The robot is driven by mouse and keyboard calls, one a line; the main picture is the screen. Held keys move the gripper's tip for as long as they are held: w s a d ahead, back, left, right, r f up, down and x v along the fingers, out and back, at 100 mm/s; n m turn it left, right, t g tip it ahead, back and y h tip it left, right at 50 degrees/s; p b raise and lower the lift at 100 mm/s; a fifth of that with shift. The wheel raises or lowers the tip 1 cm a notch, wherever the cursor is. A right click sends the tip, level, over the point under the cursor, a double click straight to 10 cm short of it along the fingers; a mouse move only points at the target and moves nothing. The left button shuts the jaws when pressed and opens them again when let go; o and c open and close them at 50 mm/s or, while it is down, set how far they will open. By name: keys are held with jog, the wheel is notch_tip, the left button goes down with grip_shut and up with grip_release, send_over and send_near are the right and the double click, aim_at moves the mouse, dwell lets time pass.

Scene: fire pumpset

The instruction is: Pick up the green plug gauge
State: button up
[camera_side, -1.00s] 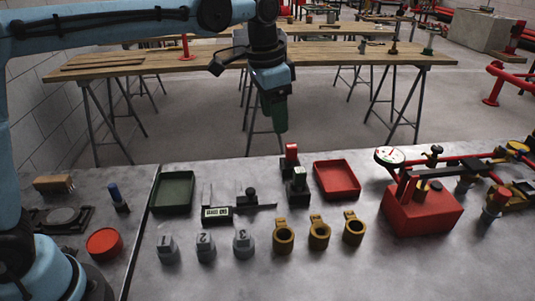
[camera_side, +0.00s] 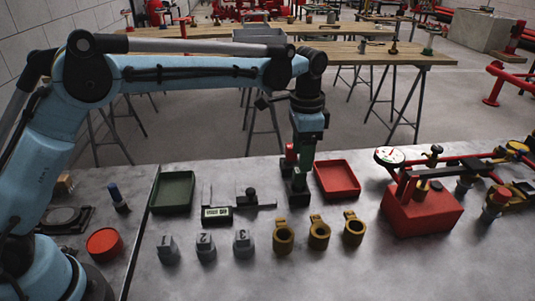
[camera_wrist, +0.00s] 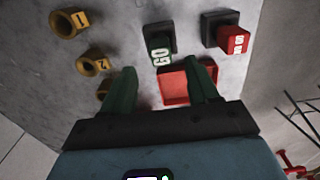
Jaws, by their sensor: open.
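The green plug gauge (camera_side: 299,188), on a dark square base, stands on the grey table. In the side view its upper part is partly covered by my gripper (camera_side: 302,165), which points down over it. In the wrist view the gauge's green face marked GO (camera_wrist: 160,52) shows just beyond the gap between my fingertips. My gripper's two green fingers (camera_wrist: 163,72) are spread apart with nothing held between them. Whether the fingertips are level with the gauge top is hard to tell.
A red plug gauge (camera_side: 290,156) stands close behind. A red tray (camera_side: 337,180) lies just right, a green tray (camera_side: 172,192) farther left. A caliper (camera_side: 217,212) lies left. Brass rings (camera_side: 319,233) and numbered grey pieces (camera_side: 243,243) stand in front.

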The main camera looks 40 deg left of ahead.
aim_at(299, 183)
jog(key=shift+a+f, duration=0.1)
jog(key=shift+f, duration=2.85)
grip_shut()
